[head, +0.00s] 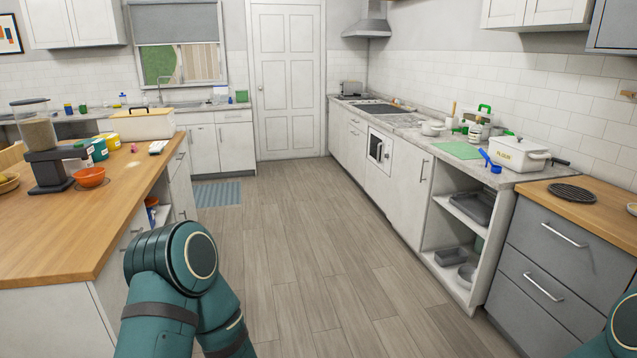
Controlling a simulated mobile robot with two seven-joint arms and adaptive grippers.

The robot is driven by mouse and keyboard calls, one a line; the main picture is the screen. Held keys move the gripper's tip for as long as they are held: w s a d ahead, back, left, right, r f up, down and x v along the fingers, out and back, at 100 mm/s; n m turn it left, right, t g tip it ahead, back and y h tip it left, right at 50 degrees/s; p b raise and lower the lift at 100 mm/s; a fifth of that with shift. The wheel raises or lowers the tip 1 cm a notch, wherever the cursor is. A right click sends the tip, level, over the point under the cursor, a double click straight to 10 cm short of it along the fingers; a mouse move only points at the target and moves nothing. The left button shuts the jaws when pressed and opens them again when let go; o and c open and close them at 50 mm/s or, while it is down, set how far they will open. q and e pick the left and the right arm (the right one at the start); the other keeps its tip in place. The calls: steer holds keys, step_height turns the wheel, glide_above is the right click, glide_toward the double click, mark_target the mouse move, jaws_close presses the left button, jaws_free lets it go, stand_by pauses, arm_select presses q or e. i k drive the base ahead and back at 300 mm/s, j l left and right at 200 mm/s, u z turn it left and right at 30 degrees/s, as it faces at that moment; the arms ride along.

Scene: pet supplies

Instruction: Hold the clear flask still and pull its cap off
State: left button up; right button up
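I cannot pick out a clear flask or its cap with certainty in the head view. Small containers on the counters are too far away to tell apart. A dispenser with a clear upper container (36,132) stands on the wooden island, but it does not look like a flask. Part of my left arm shows at the bottom left, and a small part of my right arm shows at the bottom right corner. Neither gripper is in the picture, so their state is hidden.
The wooden island (60,235) at left holds an orange bowl (89,178), several jars and a lidded box (143,124). The right counter holds a white flour container (517,155) and a green board (457,150). The wooden floor (300,230) between them is clear.

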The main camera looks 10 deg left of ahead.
mark_target(123, 101)
steer(key=i+j+u, duration=0.2)
steer(key=i+u, duration=0.7)
steer(key=i, duration=0.25)
steer(key=i+l, duration=0.1)
steer(key=i, duration=3.85)
steer(key=i+l, duration=0.1)
steer(key=i, duration=0.9)
steer(key=i+u, duration=0.1)
steer(key=i, duration=0.85)
steer(key=i+u, duration=0.2)
steer(key=i, duration=0.5)
steer(key=i+l+u, duration=0.25)
steer(key=i, duration=0.45)
steer(key=i+j+u, duration=0.25)
steer(key=i+u, duration=0.2)
steer(key=i, duration=0.15)
steer(key=i+u, duration=0.4)
steer(key=i, duration=0.15)
steer(key=i+j+u, duration=0.15)
steer(key=i+j, duration=0.45)
steer(key=i, duration=0.1)
